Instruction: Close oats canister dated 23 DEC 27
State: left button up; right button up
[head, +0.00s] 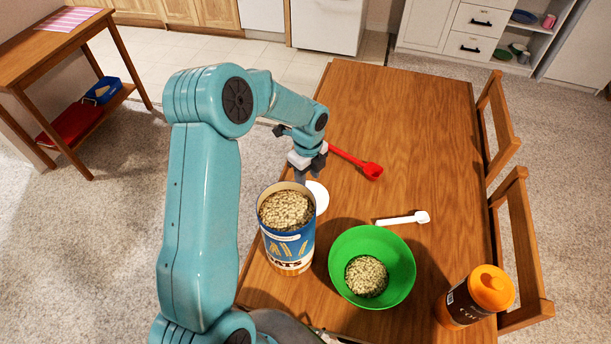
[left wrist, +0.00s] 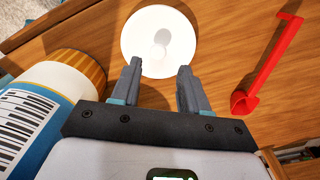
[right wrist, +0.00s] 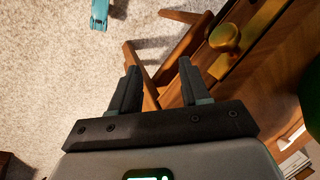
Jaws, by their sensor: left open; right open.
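The oats canister (head: 287,248) is blue and white, stands upright on the table and is open, with oats showing near its rim. Its barcode side shows in the left wrist view (left wrist: 32,115); no date is readable. A round white lid (head: 319,198) lies flat on the table beside the canister. My left gripper (head: 302,173) is open and empty, just above the table by the lid. In the left wrist view the lid (left wrist: 160,28) lies just ahead of the open fingertips (left wrist: 160,68). My right gripper (right wrist: 160,67) is open and empty, seen only in the right wrist view.
A green bowl (head: 345,245) with oats stands right of the canister. A white scoop (head: 400,219) and a red scoop (head: 365,168) lie on the table (head: 420,125). An orange-lidded container (head: 470,303) stands near the right edge, by a chair (head: 520,240). The table's far half is clear.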

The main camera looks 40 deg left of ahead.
pick_arm(q)
jog(key=shift+s+d+r, duration=0.15)
jog(key=shift+s+d, duration=0.05)
jog(key=shift+d, duration=0.1)
jog(key=shift+s+d, duration=0.1)
jog(key=shift+d, duration=0.05)
jog(key=shift+w+a+f+b, duration=0.15)
jog(key=shift+f+b, duration=0.2)
jog(key=shift+f, duration=0.15)
jog(key=shift+w+a+f+b, duration=0.1)
jog(key=shift+f+b, duration=0.2)
jog(key=shift+f, duration=0.55)
jog(key=shift+s+d+f+b, duration=0.2)
jog(key=shift+f+b, duration=0.2)
jog(key=shift+b, duration=0.35)
jog(key=shift+f, duration=0.2)
jog(key=shift+w+a+f, duration=0.2)
jog(key=shift+a+f, duration=0.05)
jog(key=shift+f, duration=0.1)
jog(key=shift+s+d+r, duration=0.15)
jog(key=shift+r, duration=0.1)
jog(key=shift+f, duration=0.2)
pick_arm(e)
jog(key=f, duration=0.3)
jog(key=shift+s+d+f, duration=0.15)
jog(key=shift+d+f, duration=0.05)
jog(key=shift+d, duration=0.15)
